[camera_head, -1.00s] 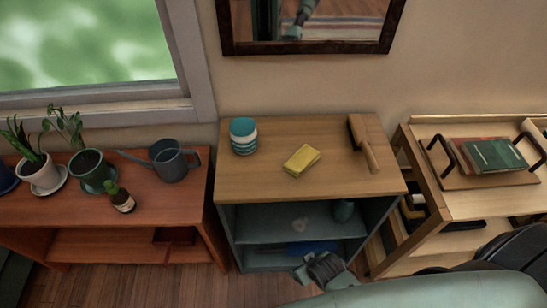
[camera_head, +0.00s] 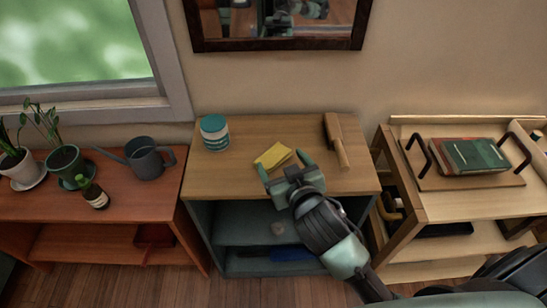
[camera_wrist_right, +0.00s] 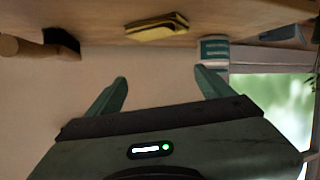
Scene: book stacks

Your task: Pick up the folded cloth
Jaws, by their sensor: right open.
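The folded cloth (camera_head: 272,156) is a small yellow folded piece lying on the wooden top of the middle cabinet. In the right wrist view the yellow cloth (camera_wrist_right: 156,27) shows near the top, beyond the fingertips, with dark edges. My right gripper (camera_head: 283,169) is just in front of the cloth in the head view, its two green fingers spread. In the right wrist view its fingers (camera_wrist_right: 162,75) are apart with nothing between them. I cannot tell the exact gap to the cloth. My left gripper is not in view.
A teal-and-white jar (camera_head: 214,132) stands left of the cloth and a brush with a wooden handle (camera_head: 336,140) lies to the right. A trolley (camera_head: 410,187) with books (camera_head: 470,156) is at the right. A watering can (camera_head: 148,160) and potted plants stand at the left.

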